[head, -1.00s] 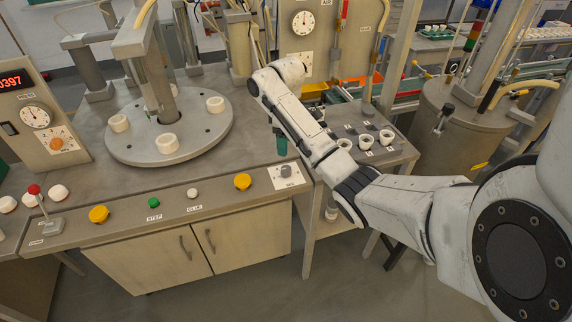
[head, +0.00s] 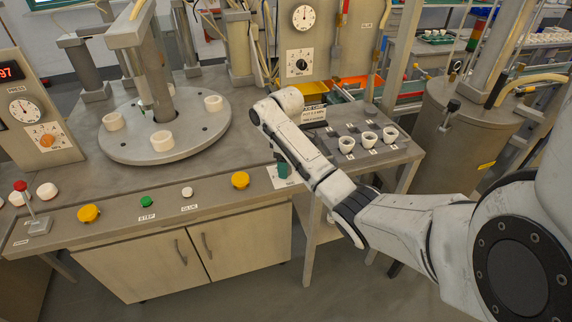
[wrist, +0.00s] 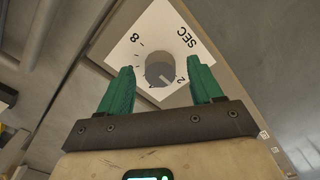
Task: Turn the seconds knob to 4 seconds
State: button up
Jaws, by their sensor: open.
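The seconds knob (wrist: 160,69) is a round grey knob on a white dial plate marked SEC, 2 and 8 (wrist: 145,38). A light pointer line on the knob seems to lie toward the 2. In the head view the plate (head: 279,181) is at the right end of the console's front rail, and the knob is hidden behind my gripper. My gripper (wrist: 163,88) is open, with its two green fingers to the left and right of the knob in the wrist view. The knob appears just beyond the fingertips, apparently untouched. In the head view the green fingers (head: 283,170) are over the plate.
A yellow button (head: 240,180) and a white GLUE button (head: 187,192) sit left on the rail. A round turntable (head: 125,151) stands behind left.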

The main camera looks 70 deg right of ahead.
jog(key=shift+f, duration=0.1)
jog(key=shift+c, duration=0.5)
jog(key=c, duration=0.9)
jog(key=shift+c, duration=0.2)
jog(key=shift+p, duration=0.35)
jog(key=shift+a+r+m+p, duration=0.1)
jog(key=shift+r+m+p, duration=0.1)
jog(key=shift+m+p, duration=0.85)
jog(key=m+p, duration=0.2)
jog(key=shift+m, duration=0.35)
jog(key=m+p, duration=0.2)
jog(key=m, duration=0.1)
jog(key=shift+m, duration=0.3)
jog(key=shift+f+m+p, duration=0.1)
jog(key=shift+m+p, duration=0.55)
jog(key=shift+m, duration=0.95)
